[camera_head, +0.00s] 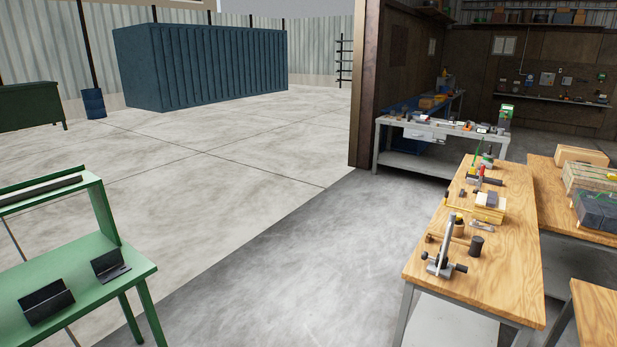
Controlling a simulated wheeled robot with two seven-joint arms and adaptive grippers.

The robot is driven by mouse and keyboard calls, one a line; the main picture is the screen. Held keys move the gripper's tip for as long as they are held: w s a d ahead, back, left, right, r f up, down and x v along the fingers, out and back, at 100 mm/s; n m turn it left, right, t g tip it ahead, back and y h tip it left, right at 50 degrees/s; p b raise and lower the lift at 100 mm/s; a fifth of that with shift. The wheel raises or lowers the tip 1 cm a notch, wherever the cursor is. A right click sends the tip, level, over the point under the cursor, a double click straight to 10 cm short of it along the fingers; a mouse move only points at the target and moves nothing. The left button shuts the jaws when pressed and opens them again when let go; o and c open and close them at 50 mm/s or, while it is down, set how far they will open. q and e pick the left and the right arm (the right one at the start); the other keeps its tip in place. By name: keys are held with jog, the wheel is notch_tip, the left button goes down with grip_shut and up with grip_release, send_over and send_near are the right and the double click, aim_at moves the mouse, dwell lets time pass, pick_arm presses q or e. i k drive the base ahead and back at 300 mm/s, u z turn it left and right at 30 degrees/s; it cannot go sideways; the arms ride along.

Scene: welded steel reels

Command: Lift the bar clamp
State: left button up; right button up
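No gripper of mine shows in the head view. The bar clamp is too small to identify for certain. A grey metal tool (443,250) with an upright bar and dark ends stands near the front of the long wooden-topped table (480,290) at right. It may be the bar clamp.
A dark cylinder (476,246) stands beside the grey tool. A green table (95,285) stands at lower left, with a dark blue container (200,68) behind. A workbench (440,135) stands at the back. Concrete floor (270,260) lies open between the tables.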

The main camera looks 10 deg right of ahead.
aim_at(483, 168)
jog(key=z, duration=0.1)
jog(key=i, duration=2.7)
jog(key=z, duration=0.25)
jog(key=i, duration=2.4)
jog(key=z, duration=0.75)
jog(key=i, duration=1.95)
jog(key=z, duration=1.9)
jog(key=i, duration=1.3)
jog(key=z, duration=0.9)
jog(key=i, duration=0.3)
jog(key=u, duration=0.3)
jog(key=k, duration=0.65)
jog(key=u, duration=0.2)
